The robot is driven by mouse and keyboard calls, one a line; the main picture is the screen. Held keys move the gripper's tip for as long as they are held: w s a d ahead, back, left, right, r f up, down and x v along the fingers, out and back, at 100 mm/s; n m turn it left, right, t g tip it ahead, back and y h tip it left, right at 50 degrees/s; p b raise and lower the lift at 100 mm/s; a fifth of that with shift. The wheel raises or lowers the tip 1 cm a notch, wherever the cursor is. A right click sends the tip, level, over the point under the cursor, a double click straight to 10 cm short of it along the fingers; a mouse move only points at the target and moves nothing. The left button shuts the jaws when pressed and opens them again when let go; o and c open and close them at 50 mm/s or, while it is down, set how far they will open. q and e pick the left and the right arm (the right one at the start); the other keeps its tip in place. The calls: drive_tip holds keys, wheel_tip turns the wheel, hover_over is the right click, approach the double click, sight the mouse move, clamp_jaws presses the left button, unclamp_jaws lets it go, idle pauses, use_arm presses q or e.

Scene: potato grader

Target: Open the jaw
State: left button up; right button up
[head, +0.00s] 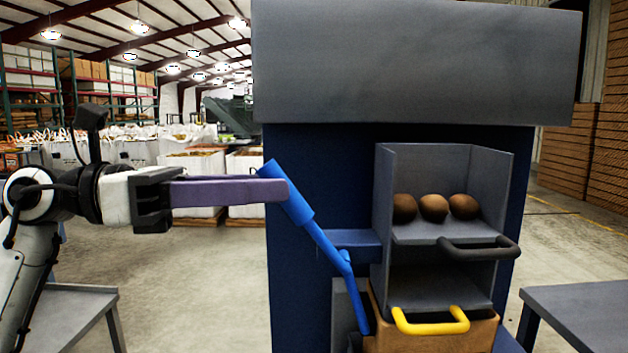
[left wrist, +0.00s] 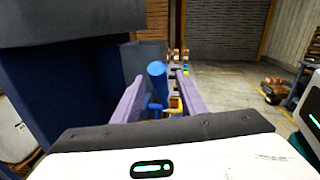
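My left gripper (head: 285,190) reaches in from the left at the blue lever (head: 325,245), level with its thick upper grip. In the left wrist view the two purple fingers of my left gripper (left wrist: 160,80) stand apart, with the blue lever's grip (left wrist: 157,70) between them. Gaps show on both sides of the grip, so the gripper is open around it and not clamped. The lever leans up and to the left from the dark blue grader (head: 310,150). No part that I can clearly name as the jaw shows. My right gripper is not in view.
The grader has a grey upper bin (head: 390,190) with several brown potatoes, a black handle (head: 480,249) and a yellow handle (head: 430,320) above a brown crate (head: 400,343). Grey tables stand at left (head: 70,310) and right (head: 585,310). Stacked crates stand behind.

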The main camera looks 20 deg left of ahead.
use_arm(q)
hover_over(320, 246)
drive_tip(key=a, duration=0.1)
drive_tip(key=shift+w+p, duration=0.4)
drive_tip(key=shift+c, duration=0.5)
clamp_jaws()
